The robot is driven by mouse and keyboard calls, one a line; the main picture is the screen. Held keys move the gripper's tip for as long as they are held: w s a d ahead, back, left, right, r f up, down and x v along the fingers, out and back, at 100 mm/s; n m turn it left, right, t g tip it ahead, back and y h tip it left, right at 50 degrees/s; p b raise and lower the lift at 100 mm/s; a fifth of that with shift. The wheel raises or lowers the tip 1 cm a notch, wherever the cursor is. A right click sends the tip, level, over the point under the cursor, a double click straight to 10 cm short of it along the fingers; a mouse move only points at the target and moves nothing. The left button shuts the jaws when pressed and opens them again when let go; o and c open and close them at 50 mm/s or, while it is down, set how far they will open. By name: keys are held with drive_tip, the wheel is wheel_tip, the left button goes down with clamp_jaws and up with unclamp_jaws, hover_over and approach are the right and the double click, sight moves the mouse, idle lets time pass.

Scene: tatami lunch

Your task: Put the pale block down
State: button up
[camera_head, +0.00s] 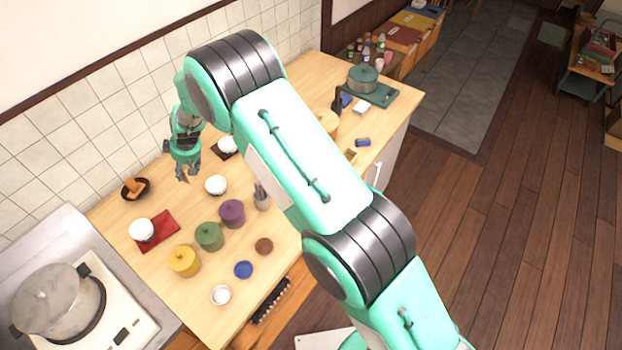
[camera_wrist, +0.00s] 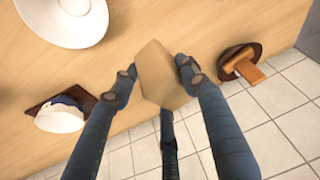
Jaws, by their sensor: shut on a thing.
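In the head view the gripper points down over the back of the wooden counter, near the tiled wall, between a dark dish and a white bowl. The block is small and hard to make out there. It appears to be above the counter, but the wrist view does not show clearly how high.
A dark dish (camera_head: 135,193) with orange-brown pieces (camera_wrist: 251,73) stands left of my gripper. A white bowl (camera_head: 215,185) stands to the right; another (camera_head: 142,230) is by a red mat (camera_head: 168,236). Coloured lidded pots (camera_head: 209,236) stand forward. Bare counter (camera_head: 176,198) lies between.

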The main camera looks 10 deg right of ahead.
drive_tip(key=r, duration=1.1)
drive_tip(key=shift+d+r, duration=0.1)
drive_tip(key=shift+d, duration=0.25)
drive_tip(key=s+d+r+m+b, duration=0.1)
drive_tip(key=s+d+b, duration=0.2)
drive_tip(key=d, duration=1)
drive_tip(key=s+d+r+b, duration=0.1)
drive_tip(key=s+d+b, duration=0.15)
drive_tip(key=d, duration=1.05)
drive_tip(key=s+d+r+m+b, duration=0.15)
drive_tip(key=s+d, duration=0.25)
drive_tip(key=d, duration=1)
drive_tip(key=s+d+f+b, duration=0.4)
drive_tip(key=s+d, duration=0.8)
wheel_tip(320, 180, down, 11)
drive_tip(key=s+d, duration=0.1)
drive_tip(key=shift+s+t+h+b, duration=0.2)
drive_tip(key=shift+t+h+b, duration=0.1)
drive_tip(key=shift+t, duration=0.1)
drive_tip(key=shift+w+r, duration=0.1)
drive_tip(key=w, duration=0.5)
drive_tip(key=w+f, duration=0.1)
drive_tip(key=w, duration=0.9)
drive_tip(key=shift+a+f+b, duration=0.2)
drive_tip(key=shift+b, duration=0.15)
